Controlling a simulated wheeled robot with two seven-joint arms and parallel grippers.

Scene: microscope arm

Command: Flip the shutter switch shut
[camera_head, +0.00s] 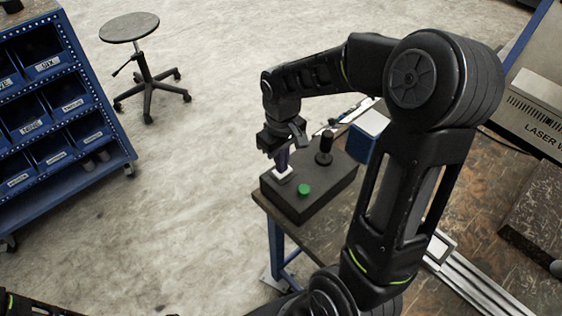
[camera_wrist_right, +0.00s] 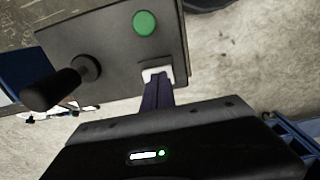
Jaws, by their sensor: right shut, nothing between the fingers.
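A dark control box (camera_head: 322,196) sits on the corner of the workbench. On its top are a white-based switch (camera_head: 283,174), a green button (camera_head: 304,190) and a black joystick (camera_head: 324,148). My right gripper (camera_head: 282,163) is shut and empty, pointing down right over the switch. In the right wrist view the closed fingers (camera_wrist_right: 157,92) reach to the white switch base (camera_wrist_right: 154,72) and hide part of it. I cannot tell whether they touch it or which way the switch is tipped. The green button also shows there (camera_wrist_right: 145,23). My left gripper is not in view.
The workbench (camera_head: 480,200) extends right, with a metal rail (camera_head: 480,280) and a laser unit (camera_head: 535,120) on it. A blue item (camera_head: 366,134) stands behind the box. A stool (camera_head: 130,28) and a blue bin rack (camera_head: 60,110) stand on open floor at left.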

